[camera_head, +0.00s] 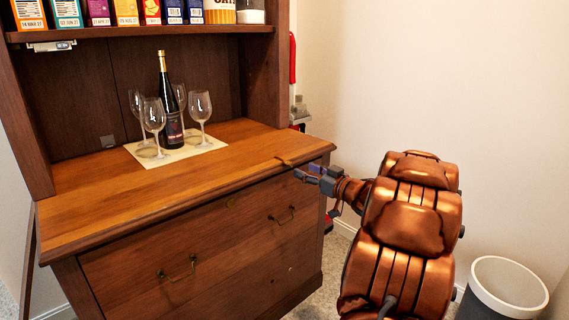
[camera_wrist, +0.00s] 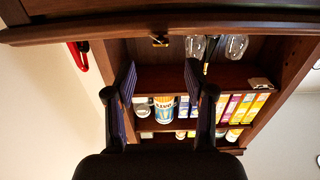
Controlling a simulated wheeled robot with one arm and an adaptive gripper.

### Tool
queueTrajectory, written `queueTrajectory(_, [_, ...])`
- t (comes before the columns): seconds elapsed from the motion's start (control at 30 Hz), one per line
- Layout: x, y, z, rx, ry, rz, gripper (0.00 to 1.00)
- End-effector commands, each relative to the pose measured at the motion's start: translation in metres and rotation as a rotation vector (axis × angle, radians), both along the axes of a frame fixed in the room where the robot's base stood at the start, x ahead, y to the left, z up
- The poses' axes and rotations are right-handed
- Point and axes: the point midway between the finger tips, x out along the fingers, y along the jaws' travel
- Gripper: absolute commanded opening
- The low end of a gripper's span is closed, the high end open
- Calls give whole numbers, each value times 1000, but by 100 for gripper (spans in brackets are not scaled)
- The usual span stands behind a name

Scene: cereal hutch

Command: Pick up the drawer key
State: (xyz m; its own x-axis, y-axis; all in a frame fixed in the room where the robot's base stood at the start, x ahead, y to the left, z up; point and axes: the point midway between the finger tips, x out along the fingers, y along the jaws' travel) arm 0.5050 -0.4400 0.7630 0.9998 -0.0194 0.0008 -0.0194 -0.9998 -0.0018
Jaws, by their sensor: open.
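A small brass-coloured piece, which looks like the drawer key (camera_head: 284,161), lies on the hutch counter near its front right edge. In the wrist view, which is upside down, it shows as a small dark and yellow shape (camera_wrist: 159,41) at the counter edge. My gripper (camera_head: 304,172) is at the right front corner of the counter, close to the key and apart from it. In the wrist view my gripper (camera_wrist: 161,72) has its two fingers spread with nothing between them, and the key lies beyond the tips, roughly centred. The key's exact shape is too small to tell.
A dark bottle (camera_head: 170,110) and several wine glasses (camera_head: 200,110) stand on a pale mat (camera_head: 187,152) farther back. Cereal boxes (camera_head: 125,12) fill the shelf above. The drawer front (camera_head: 215,245) is shut. A bin (camera_head: 503,290) stands at lower right. The front of the counter (camera_head: 130,190) is clear.

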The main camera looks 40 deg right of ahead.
Motion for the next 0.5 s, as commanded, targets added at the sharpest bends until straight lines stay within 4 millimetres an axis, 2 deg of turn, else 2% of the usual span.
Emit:
queueTrajectory(0.27, [22,0,-2,-4,-1,0,54])
queueTrajectory(0.5, [52,1,-3,-2,1,0,54])
